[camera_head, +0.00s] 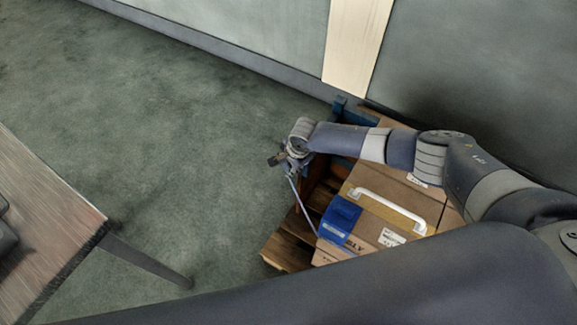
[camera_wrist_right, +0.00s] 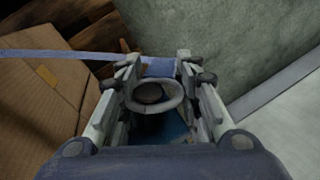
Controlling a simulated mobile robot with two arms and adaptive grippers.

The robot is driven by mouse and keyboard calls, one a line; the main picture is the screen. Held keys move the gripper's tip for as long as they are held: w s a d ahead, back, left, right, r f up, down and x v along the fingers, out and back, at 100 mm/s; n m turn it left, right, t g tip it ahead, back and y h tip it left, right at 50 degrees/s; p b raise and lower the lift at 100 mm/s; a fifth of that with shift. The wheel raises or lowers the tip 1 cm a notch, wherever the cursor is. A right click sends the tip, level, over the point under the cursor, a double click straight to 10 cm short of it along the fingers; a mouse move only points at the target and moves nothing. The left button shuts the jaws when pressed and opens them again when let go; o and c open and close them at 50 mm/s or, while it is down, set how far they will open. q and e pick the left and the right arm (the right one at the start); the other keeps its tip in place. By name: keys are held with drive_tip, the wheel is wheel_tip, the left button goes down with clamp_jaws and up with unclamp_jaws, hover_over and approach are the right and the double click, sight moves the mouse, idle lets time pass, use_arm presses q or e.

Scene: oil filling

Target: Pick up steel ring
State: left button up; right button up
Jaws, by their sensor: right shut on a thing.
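In the right wrist view, a pale grey ring (camera_wrist_right: 158,109) with a dark round middle sits between the fingers of my right gripper (camera_wrist_right: 157,72). The gripper is shut on this ring, and the fingers flank it on both sides. In the head view my right gripper (camera_head: 283,160) is small, at the far left corner of the stacked boxes. The ring cannot be made out there. My left gripper is not in view.
A cardboard box (camera_head: 395,192) with a white handle (camera_head: 388,208) and blue patch (camera_head: 340,217) stands on a wooden pallet (camera_head: 283,251). A thin strap (camera_head: 303,208) runs beside it. A wooden table (camera_head: 50,222) is at left. Green floor between is clear.

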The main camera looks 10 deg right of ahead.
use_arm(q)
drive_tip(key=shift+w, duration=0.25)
use_arm(e)
drive_tip(key=shift+s+d+f, duration=0.15)
drive_tip(key=shift+s, duration=0.1)
drive_tip(key=shift+w+r, duration=0.1)
drive_tip(key=shift+r, duration=0.2)
drive_tip(key=shift+c, duration=0.2)
drive_tip(key=shift+a+r, duration=0.1)
drive_tip(key=shift+a, duration=0.3)
clamp_jaws()
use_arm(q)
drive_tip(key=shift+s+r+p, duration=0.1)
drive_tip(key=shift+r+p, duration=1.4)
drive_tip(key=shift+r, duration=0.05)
use_arm(e)
drive_tip(key=s+a+r, duration=0.2)
drive_tip(key=s+a, duration=1)
drive_tip(key=shift+s+r, duration=0.3)
drive_tip(key=shift+s, duration=0.05)
drive_tip(key=shift+a, duration=0.15)
use_arm(q)
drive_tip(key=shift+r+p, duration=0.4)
drive_tip(key=shift+p, duration=0.05)
use_arm(e)
drive_tip(key=s+a, duration=0.2)
drive_tip(key=a, duration=0.4)
drive_tip(key=shift+s+a, duration=0.2)
